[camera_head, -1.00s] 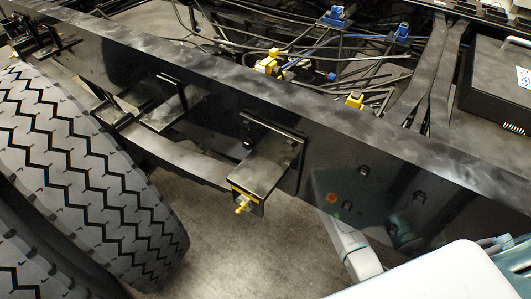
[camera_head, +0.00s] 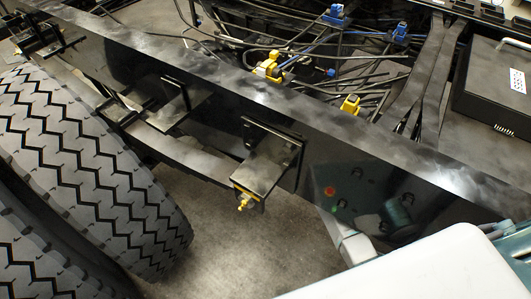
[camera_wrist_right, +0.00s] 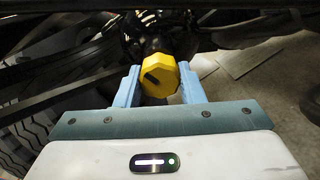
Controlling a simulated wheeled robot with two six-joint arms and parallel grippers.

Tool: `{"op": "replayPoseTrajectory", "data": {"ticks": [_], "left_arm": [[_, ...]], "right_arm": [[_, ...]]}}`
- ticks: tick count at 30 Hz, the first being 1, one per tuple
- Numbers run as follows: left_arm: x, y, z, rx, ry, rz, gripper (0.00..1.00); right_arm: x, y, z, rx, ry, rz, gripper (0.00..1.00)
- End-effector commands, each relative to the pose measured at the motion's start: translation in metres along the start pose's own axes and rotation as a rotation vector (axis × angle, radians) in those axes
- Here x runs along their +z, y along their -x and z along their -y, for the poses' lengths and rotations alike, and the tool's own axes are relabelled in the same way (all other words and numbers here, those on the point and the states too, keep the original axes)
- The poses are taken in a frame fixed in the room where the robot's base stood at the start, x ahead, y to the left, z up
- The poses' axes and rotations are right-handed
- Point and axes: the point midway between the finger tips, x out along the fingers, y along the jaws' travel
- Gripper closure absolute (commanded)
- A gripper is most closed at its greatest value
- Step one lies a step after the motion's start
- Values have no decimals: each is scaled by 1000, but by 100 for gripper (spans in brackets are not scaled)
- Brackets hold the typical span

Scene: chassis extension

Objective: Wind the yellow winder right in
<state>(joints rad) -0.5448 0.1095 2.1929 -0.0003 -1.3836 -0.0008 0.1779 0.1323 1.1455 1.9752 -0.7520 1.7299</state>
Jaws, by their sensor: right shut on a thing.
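The yellow winder (camera_wrist_right: 158,75) is a faceted yellow knob with a dark slot-like mark on its face, in the middle of the right wrist view. My right gripper (camera_wrist_right: 159,88) has its two light blue fingers on either side of the knob and is shut on it. What the knob is mounted on is dark and mostly hidden behind it. In the head view my right arm's white link fills the lower right, and I cannot make out the gripper or the held winder there. My left gripper is in neither view.
A long black chassis rail (camera_head: 230,90) crosses the head view. A bracket (camera_head: 268,165) with a small yellow fitting (camera_head: 244,202) sticks out from it. Big tyres (camera_head: 80,170) stand at left. Cables and a black box (camera_head: 495,85) lie beyond the rail. Open floor (camera_head: 215,235) shows below.

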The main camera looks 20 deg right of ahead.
Motion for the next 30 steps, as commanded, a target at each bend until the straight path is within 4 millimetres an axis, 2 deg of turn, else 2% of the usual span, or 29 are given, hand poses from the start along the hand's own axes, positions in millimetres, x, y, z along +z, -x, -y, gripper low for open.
{"op": "replayPoseTrajectory", "data": {"ticks": [1, 11, 12, 15, 25, 30], "left_arm": [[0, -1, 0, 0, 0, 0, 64], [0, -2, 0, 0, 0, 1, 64], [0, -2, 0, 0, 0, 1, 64], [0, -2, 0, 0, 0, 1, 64], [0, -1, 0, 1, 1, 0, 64], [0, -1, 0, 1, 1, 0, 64]], "right_arm": [[-5, 3, 1, -3, -6, -8, 88], [-6, 3, 2, -4, -8, -8, 88], [-6, 3, 2, -4, -8, -8, 63], [-5, 2, 1, -3, -7, -7, 43], [-2, 3, 1, -1, -4, -3, 43], [-2, 25, 1, -3, -3, -4, 43]]}}
